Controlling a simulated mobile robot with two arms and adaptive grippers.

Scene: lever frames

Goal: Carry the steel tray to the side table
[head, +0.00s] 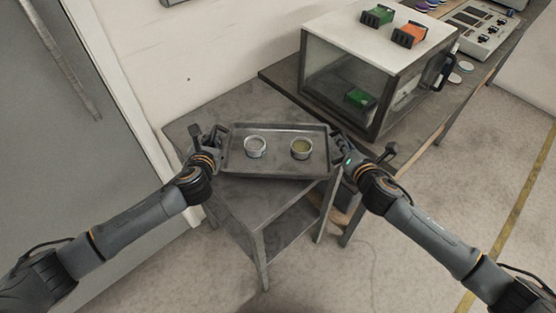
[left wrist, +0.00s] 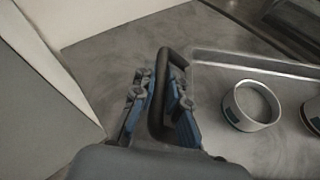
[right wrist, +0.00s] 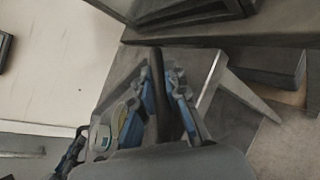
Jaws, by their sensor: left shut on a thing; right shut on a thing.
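The steel tray (head: 279,167) is a grey rectangle with a raised rim, seen over the grey side table (head: 240,200) in the head view. I cannot tell whether it touches the tabletop. Two small round tins stand upright in it, a left one (head: 255,147) and a right one (head: 301,149). My left gripper (head: 215,140) is shut on the tray's left handle, a dark bar that shows in the left wrist view (left wrist: 165,75). My right gripper (head: 343,146) is shut on the right handle, which shows in the right wrist view (right wrist: 158,95).
A workbench (head: 288,82) stands behind to the right, bearing a glass-fronted cabinet (head: 340,88) with green and orange blocks on top. A grey door (head: 60,120) is at left. The side table's lower shelf (head: 285,222) looks empty. Floor is clear at front right.

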